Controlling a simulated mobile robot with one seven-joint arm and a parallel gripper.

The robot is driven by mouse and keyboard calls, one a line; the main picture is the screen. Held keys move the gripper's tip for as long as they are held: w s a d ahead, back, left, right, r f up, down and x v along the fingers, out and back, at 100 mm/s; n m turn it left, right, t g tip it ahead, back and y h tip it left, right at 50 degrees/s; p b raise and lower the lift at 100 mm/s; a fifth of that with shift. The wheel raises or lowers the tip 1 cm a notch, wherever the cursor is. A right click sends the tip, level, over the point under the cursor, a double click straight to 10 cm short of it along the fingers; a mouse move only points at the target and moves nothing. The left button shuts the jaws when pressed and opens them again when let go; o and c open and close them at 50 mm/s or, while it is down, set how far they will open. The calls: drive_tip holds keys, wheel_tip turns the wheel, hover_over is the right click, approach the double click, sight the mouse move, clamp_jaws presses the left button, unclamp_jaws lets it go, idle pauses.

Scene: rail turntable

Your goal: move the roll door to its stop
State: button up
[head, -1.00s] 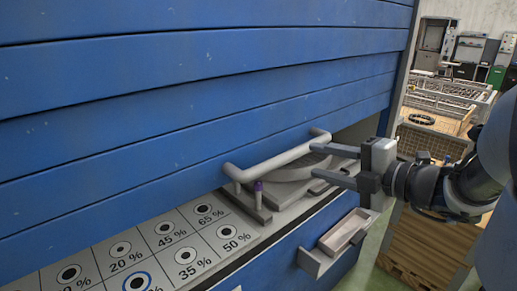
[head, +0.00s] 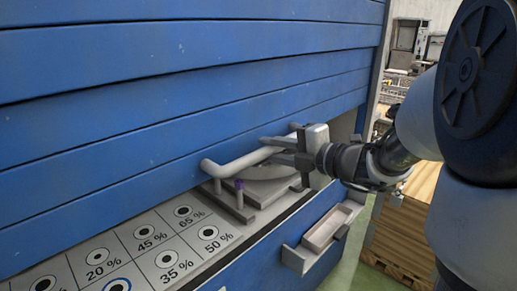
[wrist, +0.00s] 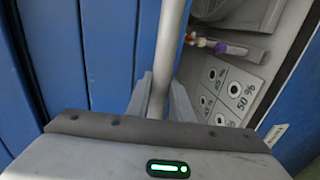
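The blue slatted roll door (head: 150,95) hangs low across the head view, its lower edge just above the counter. A pale grey bar handle (head: 236,161) is fixed near that edge. My gripper (head: 272,150) is at the handle's right part, one finger above the bar and one below it. In the wrist view the bar (wrist: 169,50) runs between the two fingers (wrist: 163,98), which lie close along both sides of it. The gripper looks shut on the handle. The bar's far end is partly hidden by the gripper.
A small purple-topped pin (head: 239,191) stands near the handle. A pale open tray (head: 325,232) juts from the blue front below. Wooden crates stand at right.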

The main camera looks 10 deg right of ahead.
clamp_jaws()
drive_tip(key=p, duration=1.7)
approach(255, 87)
drive_tip(key=x, duration=0.4)
drive_tip(key=shift+w+a, duration=0.15)
drive_tip(key=shift+w, duration=0.05)
drive_tip(key=o, duration=0.6)
unclamp_jaws()
drive_tip(key=shift+f, duration=0.1)
drive_tip(key=p+v, duration=0.1)
drive_tip(key=v, duration=1.6)
drive_tip(key=shift+s, duration=0.2)
